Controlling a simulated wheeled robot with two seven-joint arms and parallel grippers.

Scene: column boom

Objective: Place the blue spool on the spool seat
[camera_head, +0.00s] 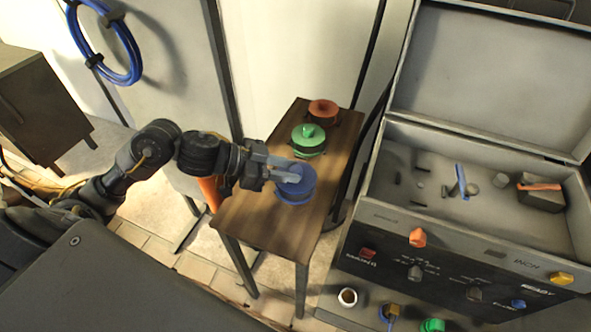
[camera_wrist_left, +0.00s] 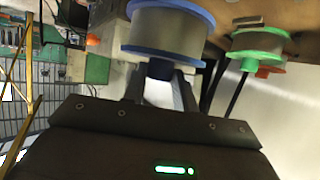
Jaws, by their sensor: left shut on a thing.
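The blue spool (camera_head: 296,190) is at the near part of the narrow wooden table in the head view, with my left gripper (camera_head: 293,178) over its top. In the left wrist view the blue spool (camera_wrist_left: 170,32) shows a grey winding between blue flanges. My left gripper (camera_wrist_left: 158,82) is shut on the dark blue knob at the spool's end. I cannot tell whether the spool touches the tabletop. I cannot make out which part is the spool seat. My right gripper is not in view.
A green spool (camera_head: 308,141) and an orange spool (camera_head: 323,110) stand farther back on the wooden table (camera_head: 262,222). An open grey case (camera_head: 480,205) with knobs on its front stands at the right. A blue cable coil (camera_head: 105,45) hangs upper left.

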